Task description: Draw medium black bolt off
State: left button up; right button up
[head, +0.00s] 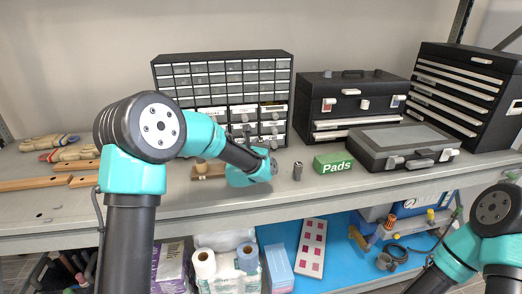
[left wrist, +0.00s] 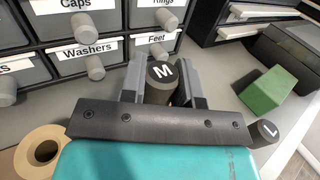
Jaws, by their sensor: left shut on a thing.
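The medium black bolt (left wrist: 161,74), a dark cylinder with a white M on its top, stands between the fingers of my left gripper (left wrist: 163,84) in the left wrist view. The gripper is shut on it. In the head view my left gripper (head: 273,166) is low over the shelf, in front of the drawer cabinet; the bolt cannot be clearly made out there. A bolt marked L (left wrist: 265,132) stands apart to the right, also seen in the head view (head: 297,171). My right gripper is out of view; only part of that arm shows at the lower right.
The drawer cabinet (head: 223,64) stands behind, its labelled drawers with knobs close to my left gripper. A green Pads box (head: 333,164) and black toolboxes (head: 350,92) are to the right. A light ring-shaped piece (left wrist: 42,150) is at the left in the wrist view.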

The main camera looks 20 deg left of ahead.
pick_arm(q)
jog(key=shift+r, duration=0.7)
jog(key=s+d+r, duration=0.1)
jog(key=s+d, duration=0.3)
jog(key=s, duration=1.1)
jog(key=shift+s+d, duration=0.2)
jog(key=shift+r, duration=0.1)
jog(key=shift+r, duration=0.1)
jog(key=shift+r, duration=1.4)
